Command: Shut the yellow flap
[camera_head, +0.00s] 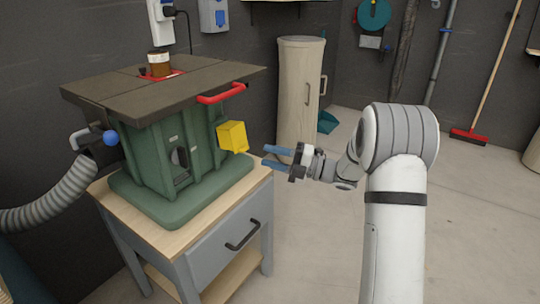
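The yellow flap (233,136) is a small box-like piece on the right side of the green machine (170,160), below its red handle. It appears to stick out from the body; how far it stands open I cannot tell. My gripper (269,157) is to the right of the flap and a little lower, with its two blue fingers pointing left towards it. The fingers are apart, with nothing between them. They look clear of the flap, though the depth between them is hard to judge.
The machine stands on a wood-topped cabinet (262,175) with a drawer. A dark tabletop (110,88) with a red handle (221,93) overhangs the flap. A grey hose (50,200) is at left. A tall beige bin (297,80) stands behind my gripper.

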